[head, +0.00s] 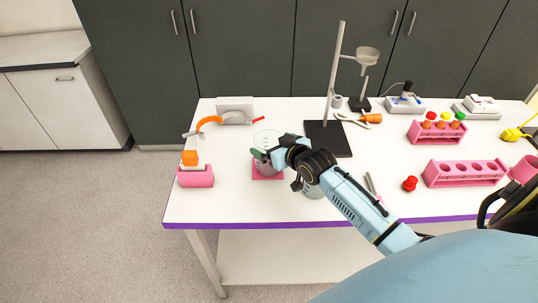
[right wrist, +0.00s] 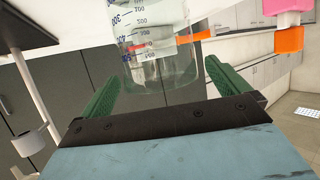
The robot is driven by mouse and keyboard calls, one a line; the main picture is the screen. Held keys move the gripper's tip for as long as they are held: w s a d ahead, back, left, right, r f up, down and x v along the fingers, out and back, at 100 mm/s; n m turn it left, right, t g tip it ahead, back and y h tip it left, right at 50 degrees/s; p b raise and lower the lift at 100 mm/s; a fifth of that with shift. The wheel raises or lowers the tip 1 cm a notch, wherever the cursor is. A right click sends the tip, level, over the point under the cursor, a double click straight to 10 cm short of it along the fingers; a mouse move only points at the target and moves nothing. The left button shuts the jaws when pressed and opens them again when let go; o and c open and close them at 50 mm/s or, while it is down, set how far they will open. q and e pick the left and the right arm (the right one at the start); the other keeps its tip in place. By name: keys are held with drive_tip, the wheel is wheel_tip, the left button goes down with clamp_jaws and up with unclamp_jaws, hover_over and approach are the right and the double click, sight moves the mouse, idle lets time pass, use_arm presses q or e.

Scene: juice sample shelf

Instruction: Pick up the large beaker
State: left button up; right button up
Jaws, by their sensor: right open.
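The large beaker (head: 266,137) is clear glass with printed graduations and stands upright on a pink square mat (head: 268,177). My right gripper (head: 268,155) is at it, with its green fingers open on either side of the glass. In the right wrist view the beaker (right wrist: 158,62) shows between the two fingers of the gripper (right wrist: 164,72), with a visible gap at the lower part. I cannot tell whether either finger touches it. My wrist hides part of the beaker in the head view. My left gripper is not in view.
A second glass vessel (head: 313,191) is partly hidden by my right wrist. A stand with a dark base (head: 338,143) is behind it. A pink holder (head: 196,177) is at the left, and pink tube racks (head: 465,173) are at the right. The table's front left is clear.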

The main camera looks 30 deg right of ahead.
drive_tip(key=shift+x, duration=1.5)
drive_tip(key=c, duration=1.4)
drive_tip(key=shift+c, duration=0.2)
drive_tip(key=shift+r, duration=0.2)
